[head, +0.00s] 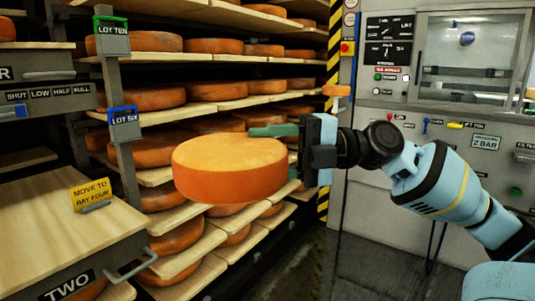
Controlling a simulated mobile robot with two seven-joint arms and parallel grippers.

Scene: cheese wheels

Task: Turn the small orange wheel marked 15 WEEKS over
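A large-looking orange cheese wheel (229,180) is in the middle of the head view, in front of the rack, top face up and nearly level. No shelf shows under it. No 15 WEEKS mark can be read on it. My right gripper (275,152) comes in from the right, pointing left. One green finger lies along the wheel's far upper rim; a bit of the other shows at its lower right edge, the rest hidden behind the wheel. The fingers straddle the wheel and appear to hold it in the air. My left gripper is not in view.
Racks of wooden shelves (190,203) with several orange wheels stand behind. A wooden-topped unit (45,205) with a yellow MOVE TO BAY FOUR sign (92,194) is at the left. A control panel (388,70) is at the right. Open floor (300,262) lies below the arm.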

